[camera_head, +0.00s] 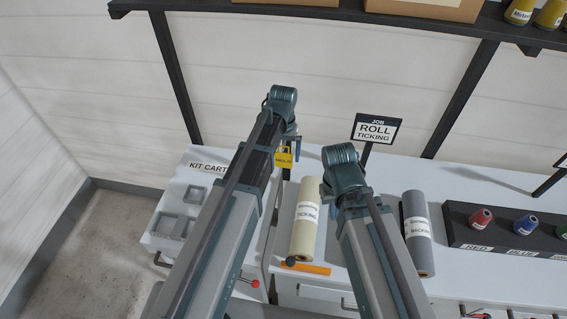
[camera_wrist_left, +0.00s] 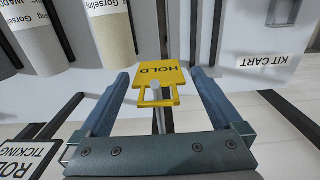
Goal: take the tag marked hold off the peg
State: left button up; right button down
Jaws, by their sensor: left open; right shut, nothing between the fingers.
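The yellow tag marked HOLD (camera_wrist_left: 160,78) hangs on a thin grey peg (camera_wrist_left: 158,112) in the left wrist view, where its lettering is upside down. It also shows small in the head view (camera_head: 283,158), below my left wrist. My left gripper (camera_wrist_left: 162,74) is open, with one blue finger on each side of the tag and a gap visible on both sides. The peg's post runs down behind the tag in the head view. My right gripper (camera_head: 334,210) is mostly hidden under its own wrist, beside the cream roll, shut and empty.
A job sign (camera_head: 376,130) stands behind. A kit cart (camera_head: 200,170) is at left, and a spool rack (camera_head: 500,238) at right.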

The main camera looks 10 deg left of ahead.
aim_at(283, 159)
pick_arm(q)
notch_tip(283, 159, down, 3)
jog(key=shift+d+f+b, duration=0.1)
jog(key=shift+b, duration=1)
pick_arm(e)
notch_tip(283, 159, down, 3)
pick_arm(q)
jog(key=shift+c, duration=0.2)
jog(key=c, duration=1.2)
